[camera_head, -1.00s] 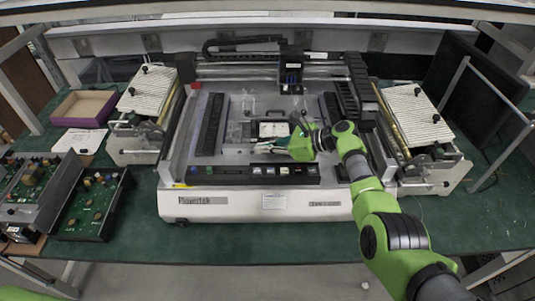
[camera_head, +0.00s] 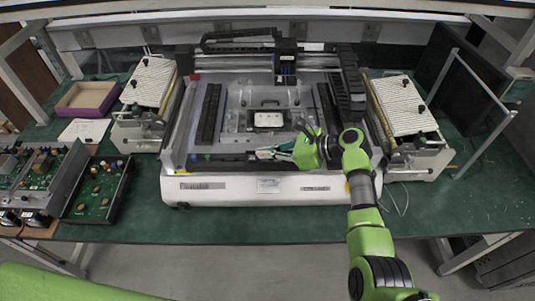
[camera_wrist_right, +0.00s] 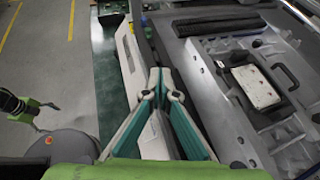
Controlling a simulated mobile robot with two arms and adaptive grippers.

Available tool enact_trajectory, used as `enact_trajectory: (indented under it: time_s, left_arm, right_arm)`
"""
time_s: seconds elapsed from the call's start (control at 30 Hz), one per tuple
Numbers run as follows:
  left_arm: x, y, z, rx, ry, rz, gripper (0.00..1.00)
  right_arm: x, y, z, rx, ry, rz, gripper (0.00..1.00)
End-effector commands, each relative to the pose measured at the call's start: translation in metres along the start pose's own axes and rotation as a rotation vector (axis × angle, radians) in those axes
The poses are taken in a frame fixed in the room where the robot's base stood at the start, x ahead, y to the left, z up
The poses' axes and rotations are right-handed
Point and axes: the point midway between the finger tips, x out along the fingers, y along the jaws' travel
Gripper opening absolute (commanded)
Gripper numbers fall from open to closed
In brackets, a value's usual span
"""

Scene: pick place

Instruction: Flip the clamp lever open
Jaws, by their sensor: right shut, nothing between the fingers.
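A fixture with a white top plate (camera_head: 268,119) sits on the bed of the bench machine, with a black handle-like bar (camera_head: 264,102) behind it. The fixture's white plate also shows at the right in the wrist view (camera_wrist_right: 255,87), beside a black loop handle (camera_wrist_right: 287,76). I cannot tell which part is the clamp lever. My right gripper (camera_head: 260,153) is over the machine's front edge, in front of the fixture and apart from it. In the wrist view its teal-edged fingers (camera_wrist_right: 160,77) meet at the tips with nothing between them.
The machine (camera_head: 225,190) has raised side rails and a black gantry head (camera_head: 286,62) behind the fixture. Ribbed side units (camera_head: 405,103) flank it. Circuit boards (camera_head: 97,188) and a purple box (camera_head: 90,98) are on the left. Green bench is bare at front.

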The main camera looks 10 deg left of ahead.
Motion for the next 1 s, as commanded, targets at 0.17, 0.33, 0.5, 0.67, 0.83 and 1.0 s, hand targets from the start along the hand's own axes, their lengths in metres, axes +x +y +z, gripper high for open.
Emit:
enact_trajectory:
  time_s: [0.17, 0.33, 0.5, 0.67, 0.83, 1.0]
  left_arm:
    - [0.000, 0.007, 0.011, -0.002, -0.014, 0.007, 0.75]
    - [0.000, 0.008, 0.012, -0.003, -0.016, 0.009, 0.75]
    - [0.000, 0.008, 0.011, -0.003, -0.015, 0.009, 0.75]
    - [0.000, 0.008, 0.011, -0.003, -0.015, 0.009, 0.75]
    - [0.001, 0.007, 0.009, -0.003, -0.013, 0.008, 0.75]
    - [0.001, 0.007, 0.008, -0.003, -0.011, 0.008, 0.75]
  right_arm:
    - [-0.010, 0.013, 0.003, -0.001, -0.001, 0.000, 0.00]
    - [-0.015, 0.019, 0.005, -0.001, 0.000, 0.000, 0.00]
    - [-0.016, 0.021, 0.005, 0.000, 0.001, 0.001, 0.00]
    - [-0.016, 0.021, 0.005, 0.000, 0.000, 0.001, 0.00]
    - [-0.016, 0.020, 0.005, 0.000, 0.000, 0.001, 0.00]
    - [-0.017, 0.022, 0.001, -0.013, 0.009, -0.002, 0.00]
